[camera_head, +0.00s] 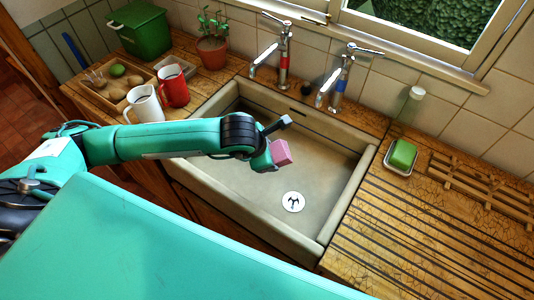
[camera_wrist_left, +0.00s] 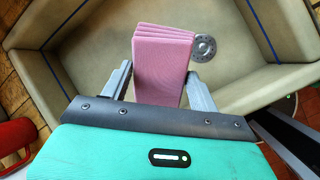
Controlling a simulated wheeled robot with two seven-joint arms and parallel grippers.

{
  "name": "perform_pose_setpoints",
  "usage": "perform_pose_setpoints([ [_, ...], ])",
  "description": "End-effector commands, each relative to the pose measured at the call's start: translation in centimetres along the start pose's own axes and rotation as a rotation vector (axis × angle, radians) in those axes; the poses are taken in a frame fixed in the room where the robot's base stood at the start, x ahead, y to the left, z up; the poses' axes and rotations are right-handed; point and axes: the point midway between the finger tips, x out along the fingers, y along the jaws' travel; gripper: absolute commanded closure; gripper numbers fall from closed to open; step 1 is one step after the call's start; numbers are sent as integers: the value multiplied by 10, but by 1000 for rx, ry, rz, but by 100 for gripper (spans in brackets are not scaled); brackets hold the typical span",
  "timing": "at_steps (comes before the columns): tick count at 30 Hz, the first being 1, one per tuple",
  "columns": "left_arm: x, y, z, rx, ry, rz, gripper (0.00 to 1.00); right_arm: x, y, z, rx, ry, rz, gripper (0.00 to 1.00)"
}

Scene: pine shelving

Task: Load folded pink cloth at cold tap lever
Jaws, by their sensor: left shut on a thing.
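The folded pink cloth (camera_head: 282,152) is held over the sink by my left gripper (camera_head: 271,158). In the left wrist view the cloth (camera_wrist_left: 163,62) is a thick block of stacked layers, between the two fingers of my left gripper (camera_wrist_left: 160,85). The cold tap (camera_head: 338,85), with a blue band, stands at the back right of the sink. Its lever (camera_head: 366,49) sticks out to the right at the top, apart from the cloth. My right gripper is in neither view.
The stone sink (camera_head: 235,190) is open below the cloth. A red-banded tap (camera_head: 283,62) stands left of the cold tap. A green soap (camera_head: 402,154) lies in a dish at the right. A white jug (camera_head: 146,105) and red jug (camera_head: 174,86) stand left.

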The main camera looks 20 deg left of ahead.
Motion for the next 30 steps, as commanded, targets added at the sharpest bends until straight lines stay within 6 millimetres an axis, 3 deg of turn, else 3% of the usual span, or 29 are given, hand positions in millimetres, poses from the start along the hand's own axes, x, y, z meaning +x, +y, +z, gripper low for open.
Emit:
perform_pose_setpoints([
  [22,46,32,47,1,-1,-1,57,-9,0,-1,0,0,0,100],
  [30,67,43,62,1,0,0,57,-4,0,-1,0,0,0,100],
])
